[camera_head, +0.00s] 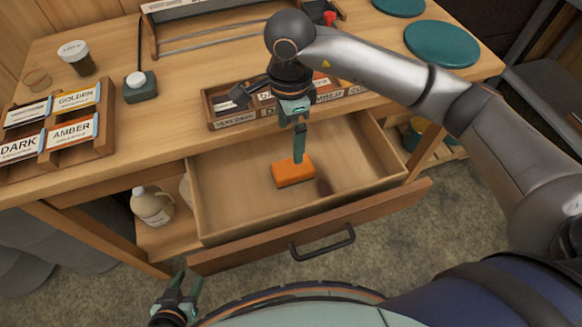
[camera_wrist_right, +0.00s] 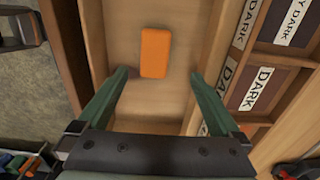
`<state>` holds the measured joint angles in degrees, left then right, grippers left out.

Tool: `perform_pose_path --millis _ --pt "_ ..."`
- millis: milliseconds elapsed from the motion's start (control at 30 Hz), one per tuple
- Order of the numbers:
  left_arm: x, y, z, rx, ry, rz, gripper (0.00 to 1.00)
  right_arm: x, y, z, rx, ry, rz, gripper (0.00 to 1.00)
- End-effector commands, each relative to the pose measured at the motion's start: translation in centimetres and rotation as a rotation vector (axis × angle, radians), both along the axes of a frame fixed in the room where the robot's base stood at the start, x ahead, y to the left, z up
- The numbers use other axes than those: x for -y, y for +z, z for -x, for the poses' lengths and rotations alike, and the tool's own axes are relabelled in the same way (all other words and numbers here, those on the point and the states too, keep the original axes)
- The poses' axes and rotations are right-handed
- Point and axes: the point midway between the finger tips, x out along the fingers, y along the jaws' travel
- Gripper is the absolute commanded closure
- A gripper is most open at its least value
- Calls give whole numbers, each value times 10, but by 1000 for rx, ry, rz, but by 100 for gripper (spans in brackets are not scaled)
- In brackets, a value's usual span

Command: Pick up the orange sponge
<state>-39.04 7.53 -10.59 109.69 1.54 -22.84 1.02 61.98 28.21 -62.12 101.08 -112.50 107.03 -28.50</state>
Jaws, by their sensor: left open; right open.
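The orange sponge (camera_head: 293,173) lies flat in the open wooden drawer (camera_head: 232,206), near its middle. My right gripper (camera_head: 299,150) points down above the drawer, close over the sponge in the head view. In the right wrist view the sponge (camera_wrist_right: 155,53) shows ahead of the two green fingertips (camera_wrist_right: 160,76), in the gap between them. The jaws are open and empty, apart from the sponge. My left gripper (camera_head: 181,292) is low at the bottom left of the head view, in front of the workbench, open and empty.
The drawer's front panel with a black handle (camera_head: 322,243) sticks out from the bench. A label rack (camera_head: 237,118) stands on the bench behind the drawer. A jug (camera_head: 152,206) stands on the lower shelf at left. The drawer floor around the sponge looks clear.

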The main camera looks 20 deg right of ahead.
Motion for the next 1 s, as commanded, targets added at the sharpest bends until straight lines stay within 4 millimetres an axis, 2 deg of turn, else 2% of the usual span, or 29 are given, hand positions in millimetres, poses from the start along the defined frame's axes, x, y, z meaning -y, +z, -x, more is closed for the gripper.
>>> perform_pose_path --millis 200,467,700,833,1000 --pt "0 4 -1 4 0 1 50 0 -39 1 -4 -1 0 0" --pt "0 7 -1 5 0 1 50 1 -60 4 -4 1 -1 0" --pt "0 11 -1 6 1 1 50 3 -95 9 -4 0 -1 0" --pt "0 12 -1 6 1 1 50 3 -104 9 -2 1 0 0" --pt "0 12 -2 7 0 0 50 3 -105 9 -1 2 -1 0"
